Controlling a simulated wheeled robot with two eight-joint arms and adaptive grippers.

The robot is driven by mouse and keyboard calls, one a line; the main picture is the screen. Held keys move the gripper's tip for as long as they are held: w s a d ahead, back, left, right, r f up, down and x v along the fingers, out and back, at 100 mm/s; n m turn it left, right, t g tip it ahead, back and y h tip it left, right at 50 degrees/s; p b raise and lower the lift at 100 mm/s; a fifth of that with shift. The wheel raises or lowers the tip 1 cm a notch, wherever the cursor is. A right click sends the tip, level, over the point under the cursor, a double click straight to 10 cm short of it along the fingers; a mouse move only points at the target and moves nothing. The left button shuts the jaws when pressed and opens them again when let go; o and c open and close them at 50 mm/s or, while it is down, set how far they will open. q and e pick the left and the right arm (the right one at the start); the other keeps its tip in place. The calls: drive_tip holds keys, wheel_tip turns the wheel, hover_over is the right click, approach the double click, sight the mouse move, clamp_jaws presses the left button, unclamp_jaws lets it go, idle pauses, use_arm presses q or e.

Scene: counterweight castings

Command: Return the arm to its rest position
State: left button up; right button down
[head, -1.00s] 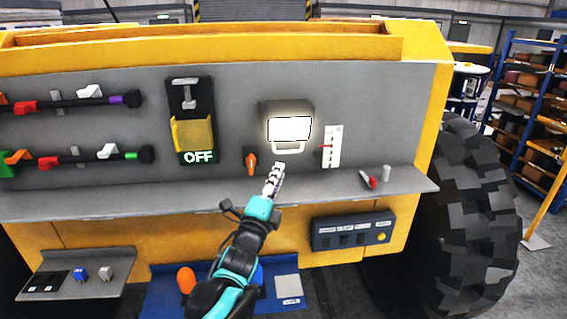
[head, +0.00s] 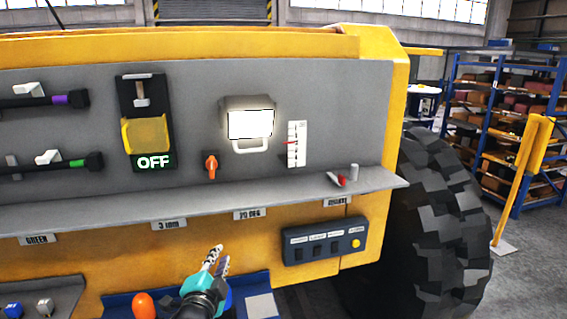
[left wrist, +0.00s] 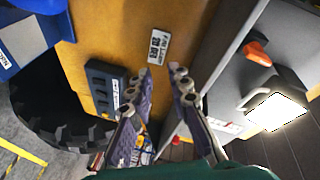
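My left gripper (head: 217,259) is low in the head view, in front of the yellow lower face of the machine and below the grey shelf (head: 190,202). Its teal wrist is at the bottom edge, and most of the arm is out of frame. In the left wrist view the two fingers of the left gripper (left wrist: 158,78) stand apart with nothing between them. The lit box (head: 249,122) with a white handle is above and apart from the gripper; it also shows in the wrist view (left wrist: 276,111). My right gripper does not show.
An orange knob (head: 211,166), an OFF switch with yellow cover (head: 146,134) and a gauge (head: 296,144) are on the panel. A dark button box (head: 324,241) is right of the gripper. A blue tray with an orange knob (head: 143,305) is below. A large tyre (head: 440,225) stands right.

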use_arm(q)
drive_tip(key=s+f+n+g+b, duration=0.3)
drive_tip(key=s+f+b, duration=0.3)
drive_tip(key=f, duration=0.7)
drive_tip(key=s+a+f+n+g+b, duration=0.1)
drive_tip(key=s+f+n+g+b, duration=0.2)
drive_tip(key=s+f+n+b, duration=0.2)
drive_tip(key=s+f+n+g+b, duration=0.3)
drive_tip(key=s+f+b, duration=0.5)
drive_tip(key=f, duration=1.2)
drive_tip(key=shift+s+a+f+n+g, duration=0.15)
drive_tip(key=shift+s+f+n+g, duration=0.2)
drive_tip(key=shift+s+n, duration=0.55)
drive_tip(key=shift+s, duration=0.1)
